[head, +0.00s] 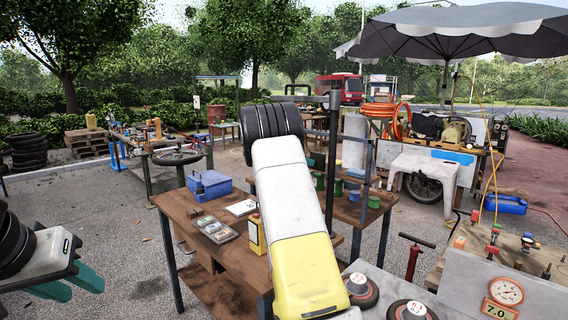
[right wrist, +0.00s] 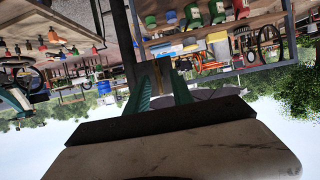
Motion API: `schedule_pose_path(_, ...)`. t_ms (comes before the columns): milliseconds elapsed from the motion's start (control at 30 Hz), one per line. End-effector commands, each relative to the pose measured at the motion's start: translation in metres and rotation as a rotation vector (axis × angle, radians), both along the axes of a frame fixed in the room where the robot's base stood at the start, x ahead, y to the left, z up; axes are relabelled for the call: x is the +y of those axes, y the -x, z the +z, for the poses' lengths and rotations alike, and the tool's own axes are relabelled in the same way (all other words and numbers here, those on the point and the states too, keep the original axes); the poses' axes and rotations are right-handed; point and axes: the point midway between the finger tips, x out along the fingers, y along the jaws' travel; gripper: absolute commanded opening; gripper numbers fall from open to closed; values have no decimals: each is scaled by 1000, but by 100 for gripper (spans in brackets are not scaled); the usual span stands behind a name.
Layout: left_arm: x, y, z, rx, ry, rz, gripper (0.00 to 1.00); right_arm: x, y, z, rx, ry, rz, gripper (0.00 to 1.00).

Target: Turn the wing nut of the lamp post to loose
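A dark upright post (head: 334,150), which looks like the lamp post, stands behind the wooden table, just right of my right forearm. I cannot make out its wing nut in the head view. My right gripper is hidden behind my forearm there. In the right wrist view my right gripper (right wrist: 160,82) has its green fingers apart, with a thin brownish strip showing between them. A dark post (right wrist: 118,35) runs down beside the left finger. I cannot tell whether it touches. My left gripper (head: 78,282) is open and empty at the lower left, over the pavement.
A gauge panel (head: 507,291) is at lower right.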

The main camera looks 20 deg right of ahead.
Motion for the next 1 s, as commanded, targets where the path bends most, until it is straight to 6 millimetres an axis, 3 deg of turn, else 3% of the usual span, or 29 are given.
schedule_pose_path(200, 0, 0, 0, 0, 0, 0, 36, -17, -7, -7, 0, 0, 0, 28)
schedule_pose_path(467, 0, 0, 0, 0, 0, 0, 36, -18, -8, -8, 1, 0, 1, 28)
schedule_pose_path(633, 0, 0, 0, 0, 0, 0, 36, -18, -7, -8, 1, -1, 1, 0)
schedule_pose_path(1000, 0, 0, 0, 0, 0, 0, 36, -17, -8, -8, 15, 5, 1, 0)
